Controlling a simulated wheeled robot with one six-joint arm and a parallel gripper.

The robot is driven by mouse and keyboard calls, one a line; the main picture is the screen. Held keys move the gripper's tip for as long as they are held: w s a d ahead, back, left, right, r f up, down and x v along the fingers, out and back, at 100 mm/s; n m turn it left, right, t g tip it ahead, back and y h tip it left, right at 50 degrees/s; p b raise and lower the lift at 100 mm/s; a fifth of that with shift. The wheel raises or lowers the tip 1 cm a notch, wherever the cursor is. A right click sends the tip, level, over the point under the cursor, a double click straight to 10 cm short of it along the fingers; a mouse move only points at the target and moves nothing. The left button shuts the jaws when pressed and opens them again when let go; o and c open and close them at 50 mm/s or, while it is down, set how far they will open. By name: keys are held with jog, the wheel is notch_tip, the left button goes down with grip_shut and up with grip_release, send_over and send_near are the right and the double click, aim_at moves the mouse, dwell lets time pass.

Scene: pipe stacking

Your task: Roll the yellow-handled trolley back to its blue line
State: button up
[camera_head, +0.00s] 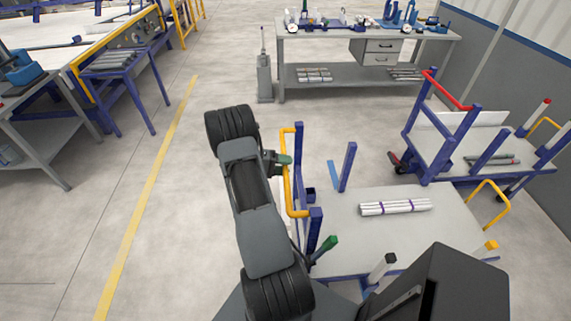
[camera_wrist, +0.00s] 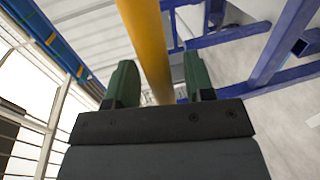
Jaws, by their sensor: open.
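The yellow-handled trolley (camera_head: 340,222) has a pale deck and blue posts. Its yellow handle (camera_head: 288,187) is on its left end, next to my arm. My gripper (camera_head: 284,160) has green fingers and is at the handle's upper part. In the wrist view the yellow bar (camera_wrist: 149,45) runs between the two open fingers (camera_wrist: 160,85); I cannot tell whether either touches it. A short bright blue strip (camera_head: 333,174), seemingly the blue line on the floor, shows at the trolley's far edge. The rest of it is hidden.
A bundle of white pipes (camera_head: 395,207) lies on the deck. A red-handled trolley (camera_head: 446,90) stands at the right near the wall. A grey workbench (camera_head: 350,75) is at the back. Open floor with a yellow line (camera_head: 150,190) lies to the left.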

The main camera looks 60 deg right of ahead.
jog(key=shift+s, duration=0.1)
grip_shut()
dwell(0.5)
